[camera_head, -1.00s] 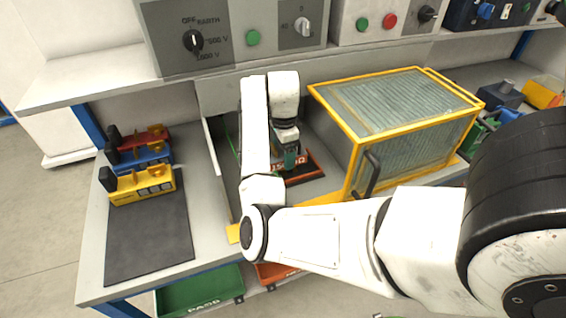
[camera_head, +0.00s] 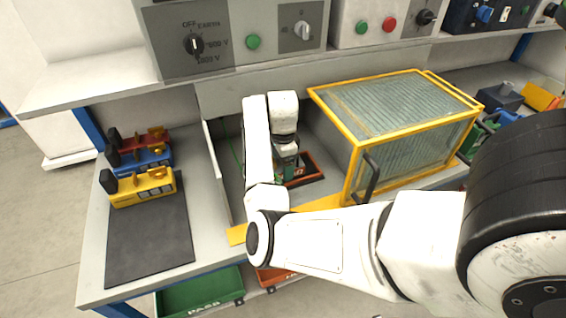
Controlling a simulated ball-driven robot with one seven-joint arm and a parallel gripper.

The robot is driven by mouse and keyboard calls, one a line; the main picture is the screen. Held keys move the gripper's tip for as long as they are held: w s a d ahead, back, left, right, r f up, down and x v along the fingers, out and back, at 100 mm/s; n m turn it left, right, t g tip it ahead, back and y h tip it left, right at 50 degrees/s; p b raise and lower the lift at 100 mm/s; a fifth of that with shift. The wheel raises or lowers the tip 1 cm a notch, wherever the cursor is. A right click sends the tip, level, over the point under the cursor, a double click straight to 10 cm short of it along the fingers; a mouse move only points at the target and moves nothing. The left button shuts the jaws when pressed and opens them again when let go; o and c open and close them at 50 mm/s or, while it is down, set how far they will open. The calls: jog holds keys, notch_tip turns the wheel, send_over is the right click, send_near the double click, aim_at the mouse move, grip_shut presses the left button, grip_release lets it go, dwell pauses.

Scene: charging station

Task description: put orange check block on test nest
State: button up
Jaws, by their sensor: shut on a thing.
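My gripper (camera_head: 287,172) is below the white arm links inside the bay left of the yellow-framed guard, pointing down. It is shut on the orange check block (camera_head: 298,171), a small orange-red piece with pale lettering, mostly hidden by the gripper. A dark tray-like nest with an orange-red rim (camera_head: 319,176) lies right at and below the block; it looks like the test nest. The block appears over or within this rim. I cannot tell whether it touches the nest floor.
The yellow-framed clear guard (camera_head: 400,105) with a dark handle stands close right of my arm. Yellow, blue and red devices (camera_head: 142,187) stand at the left by a dark mat (camera_head: 150,240). A shelf with control panels (camera_head: 235,38) overhangs behind. Green and orange bins sit below the bench.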

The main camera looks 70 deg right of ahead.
jog(key=shift+f, duration=0.15)
